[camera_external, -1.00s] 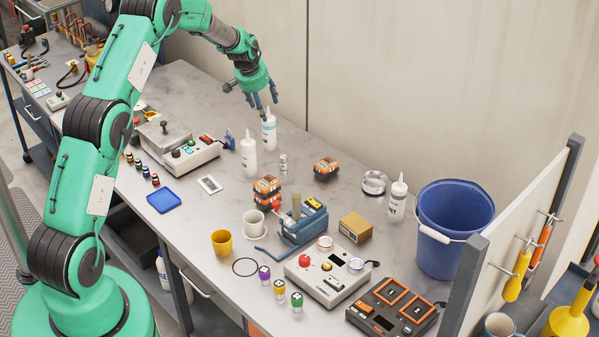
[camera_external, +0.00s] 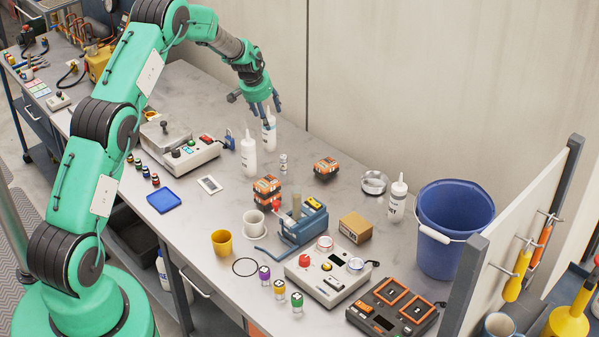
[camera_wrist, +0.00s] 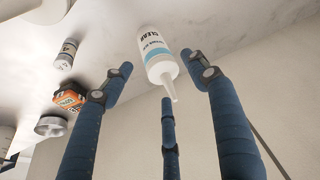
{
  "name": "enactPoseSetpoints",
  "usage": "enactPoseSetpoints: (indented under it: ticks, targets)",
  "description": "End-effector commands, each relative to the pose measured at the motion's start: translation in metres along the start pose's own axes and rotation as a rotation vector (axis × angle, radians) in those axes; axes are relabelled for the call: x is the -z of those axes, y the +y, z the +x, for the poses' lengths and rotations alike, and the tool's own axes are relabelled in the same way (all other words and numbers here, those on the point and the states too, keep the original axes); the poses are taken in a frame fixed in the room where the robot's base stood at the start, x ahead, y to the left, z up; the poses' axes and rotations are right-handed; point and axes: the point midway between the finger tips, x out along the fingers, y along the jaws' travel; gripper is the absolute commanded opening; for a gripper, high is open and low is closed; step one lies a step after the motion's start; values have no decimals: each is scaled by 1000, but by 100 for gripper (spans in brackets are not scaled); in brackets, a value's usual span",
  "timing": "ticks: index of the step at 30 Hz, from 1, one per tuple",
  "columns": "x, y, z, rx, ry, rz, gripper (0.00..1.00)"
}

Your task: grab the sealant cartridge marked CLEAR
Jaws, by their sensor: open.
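The sealant cartridge marked CLEAR (camera_wrist: 155,48) is white with a blue band and a tapered nozzle. In the wrist view it lies between my open fingers, with its nozzle toward them. In the external view the same cartridge (camera_external: 269,138) stands upright at the back of the bench, partly covered by my fingers. My gripper (camera_external: 268,118) is open above and around its upper end; I cannot tell whether any finger touches it. In the wrist view my gripper (camera_wrist: 165,80) shows blue fingers, two at the sides and one in the middle.
A similar white bottle (camera_external: 249,157) stands close by to the left. A small vial (camera_external: 283,164) and an orange-black block (camera_external: 326,168) stand to the right. Another white nozzle bottle (camera_external: 397,200) stands near the blue bucket (camera_external: 455,228). The wall (camera_external: 400,80) rises behind the bench.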

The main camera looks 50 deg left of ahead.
Motion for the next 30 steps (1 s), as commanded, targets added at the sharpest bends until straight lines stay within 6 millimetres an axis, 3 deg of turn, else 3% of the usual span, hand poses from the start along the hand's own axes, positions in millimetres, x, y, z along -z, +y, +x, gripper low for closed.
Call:
enactPoseSetpoints:
  ticks: [18, 30]
  targets:
    - [0, -3, 46, 0, -1, 0, 59]
    - [0, -3, 50, 0, 0, 0, 59]
